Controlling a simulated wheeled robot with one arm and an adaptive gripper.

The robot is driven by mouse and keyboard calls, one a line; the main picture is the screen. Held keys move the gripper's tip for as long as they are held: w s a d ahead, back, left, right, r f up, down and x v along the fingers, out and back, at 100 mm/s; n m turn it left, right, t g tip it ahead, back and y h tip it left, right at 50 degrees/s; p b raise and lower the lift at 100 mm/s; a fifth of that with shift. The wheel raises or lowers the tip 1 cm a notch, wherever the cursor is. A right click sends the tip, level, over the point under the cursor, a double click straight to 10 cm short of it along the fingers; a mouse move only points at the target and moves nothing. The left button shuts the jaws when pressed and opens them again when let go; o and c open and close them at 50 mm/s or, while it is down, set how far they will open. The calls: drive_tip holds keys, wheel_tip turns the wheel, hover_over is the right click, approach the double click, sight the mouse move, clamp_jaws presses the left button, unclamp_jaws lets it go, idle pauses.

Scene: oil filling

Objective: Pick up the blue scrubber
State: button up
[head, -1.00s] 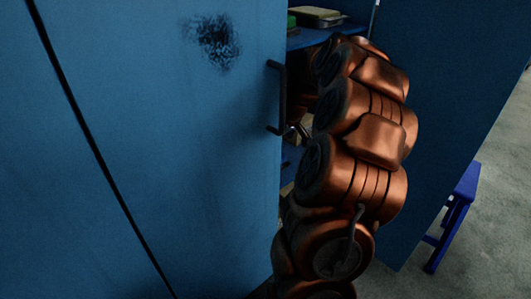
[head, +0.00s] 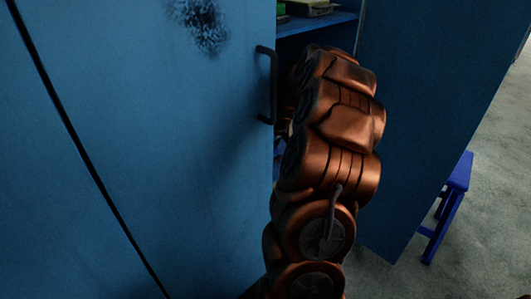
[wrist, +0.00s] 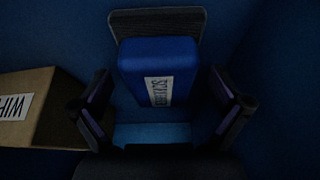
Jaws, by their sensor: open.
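The blue scrubber (wrist: 158,72) shows in the wrist view, just ahead of my gripper. It is a blue block with a white label and a dark grey pad (wrist: 156,22) along its far side. My gripper (wrist: 161,108) is open, with one finger to the left and one to the right of the scrubber's near end. I cannot tell whether either finger touches it. In the head view my arm reaches into the blue cabinet and the scrubber is hidden.
A cardboard box (wrist: 45,105) with a white label lies left of my gripper. A blue cabinet door (head: 150,150) with a dark handle (head: 268,85) stands close left of my arm. Another blue panel (head: 430,90) is on the right. A blue stool (head: 452,195) stands beyond it.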

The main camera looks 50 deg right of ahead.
drive_tip(key=c, duration=1.2)
drive_tip(key=shift+c, duration=0.2)
drive_tip(key=shift+r, duration=0.15)
drive_tip(key=shift+r, duration=0.3)
wheel_tip(320, 180, up, 3)
drive_tip(key=shift+r+p, duration=0.2)
drive_tip(key=shift+p, duration=0.7)
drive_tip(key=s+d+p, duration=0.1)
drive_tip(key=s+d, duration=0.2)
drive_tip(key=s, duration=0.4)
drive_tip(key=s+d+p, duration=0.1)
drive_tip(key=s+d, duration=0.2)
drive_tip(key=s, duration=0.4)
drive_tip(key=shift+s+r, duration=0.4)
drive_tip(key=o, duration=0.6)
drive_tip(key=c, duration=0.5)
